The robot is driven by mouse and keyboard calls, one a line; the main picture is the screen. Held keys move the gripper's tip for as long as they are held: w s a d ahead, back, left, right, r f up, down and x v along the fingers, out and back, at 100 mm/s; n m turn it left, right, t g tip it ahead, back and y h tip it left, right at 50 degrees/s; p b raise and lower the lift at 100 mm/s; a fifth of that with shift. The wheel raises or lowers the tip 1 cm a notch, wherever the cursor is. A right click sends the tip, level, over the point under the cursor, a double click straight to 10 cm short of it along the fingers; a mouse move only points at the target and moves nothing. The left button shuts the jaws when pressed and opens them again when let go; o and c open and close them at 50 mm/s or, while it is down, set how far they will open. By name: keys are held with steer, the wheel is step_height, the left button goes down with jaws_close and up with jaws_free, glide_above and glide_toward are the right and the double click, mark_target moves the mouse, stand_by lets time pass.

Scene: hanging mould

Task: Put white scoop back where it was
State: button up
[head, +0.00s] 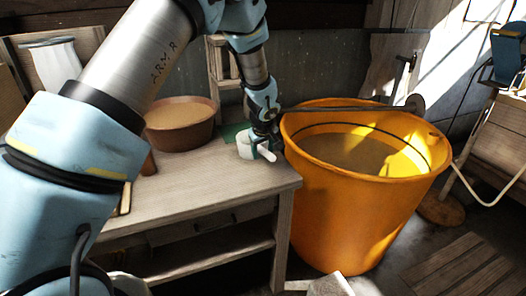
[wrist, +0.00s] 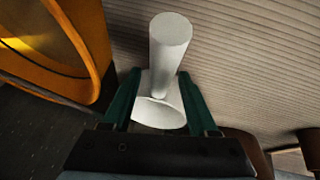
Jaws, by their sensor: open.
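The white scoop (head: 262,154) is at the right end of the wooden table, close to the orange bucket. In the wrist view the scoop (wrist: 168,62) has its round handle pointing away from my gripper and its wider bowl end near the fingers. My gripper (head: 262,145) is over the scoop at the table's end. Its two green fingers (wrist: 160,92) are open, one on each side of the scoop. I cannot tell whether the fingers touch it.
The large orange bucket (head: 352,215) stands right of the table (head: 215,195), filled with brownish material, with a bar across its rim. A brown bowl (head: 180,137) sits on the table's back left. The table's front middle is clear. A wooden bench (head: 500,135) is at far right.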

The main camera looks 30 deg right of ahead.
steer(key=b+v, duration=0.2)
steer(key=v, duration=0.9)
steer(key=shift+r, duration=0.35)
steer(key=w+a+g+y, duration=0.1)
steer(key=w+a+y, duration=0.1)
steer(key=a, duration=2)
steer(key=s+a+g, duration=0.1)
steer(key=s+a, duration=0.4)
steer(key=a, duration=0.4)
steer(key=s+a+m+g, duration=0.1)
steer(key=s+a, duration=0.4)
steer(key=a, duration=0.5)
steer(key=shift+s, duration=0.2)
steer(key=shift+f, duration=0.1)
